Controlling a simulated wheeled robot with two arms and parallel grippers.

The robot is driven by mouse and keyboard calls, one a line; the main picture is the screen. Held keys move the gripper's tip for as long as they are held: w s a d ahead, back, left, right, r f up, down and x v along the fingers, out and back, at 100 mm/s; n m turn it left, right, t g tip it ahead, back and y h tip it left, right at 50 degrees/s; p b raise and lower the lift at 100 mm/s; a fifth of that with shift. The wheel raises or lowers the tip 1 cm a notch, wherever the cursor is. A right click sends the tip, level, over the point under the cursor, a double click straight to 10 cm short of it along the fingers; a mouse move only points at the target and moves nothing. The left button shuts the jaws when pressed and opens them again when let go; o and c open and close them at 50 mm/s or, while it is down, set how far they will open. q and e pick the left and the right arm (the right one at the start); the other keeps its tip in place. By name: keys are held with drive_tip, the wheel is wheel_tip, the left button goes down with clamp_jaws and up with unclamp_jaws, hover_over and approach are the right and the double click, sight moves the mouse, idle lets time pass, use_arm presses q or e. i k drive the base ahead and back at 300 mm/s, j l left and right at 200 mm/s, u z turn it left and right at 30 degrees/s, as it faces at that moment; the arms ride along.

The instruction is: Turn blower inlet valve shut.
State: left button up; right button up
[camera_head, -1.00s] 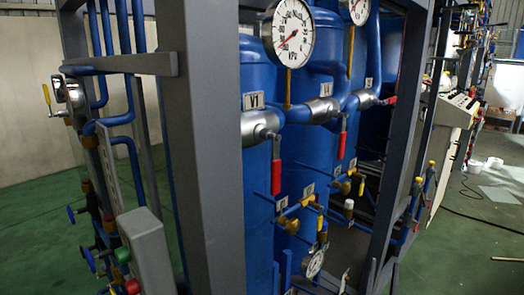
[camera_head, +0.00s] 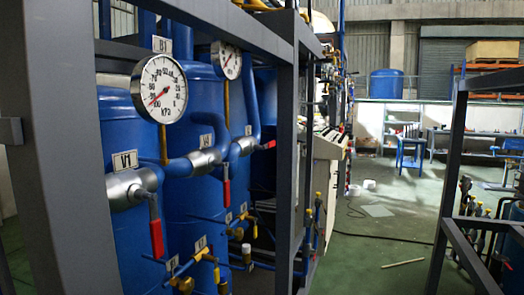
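No label that I can read names the blower inlet valve, so I cannot tell which valve it is. A valve with a red lever (camera_head: 157,238) hanging down sits beside the tag V1 (camera_head: 124,161) on the blue pipework at left. A second valve's red lever (camera_head: 227,193) also hangs down, further along. A third red lever (camera_head: 268,145) farther back lies closer to level. Small brass valves (camera_head: 183,284) sit lower on the rack. Neither of my grippers is in view.
A grey steel frame (camera_head: 65,200) stands close at left, before the blue tanks (camera_head: 190,150) and dial gauges (camera_head: 159,89). Another dark frame (camera_head: 449,195) stands at right. Green floor (camera_head: 375,255) lies open between them, with a cable on it. A blue table (camera_head: 411,150) stands farther back.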

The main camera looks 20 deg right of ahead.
sight(271, 143)
drive_tip(key=i+l+u, duration=0.1)
drive_tip(key=l, duration=0.4)
drive_tip(key=i+l, duration=0.1)
drive_tip(key=l, duration=0.4)
drive_tip(key=i+l+u, duration=0.15)
drive_tip(key=l, duration=0.35)
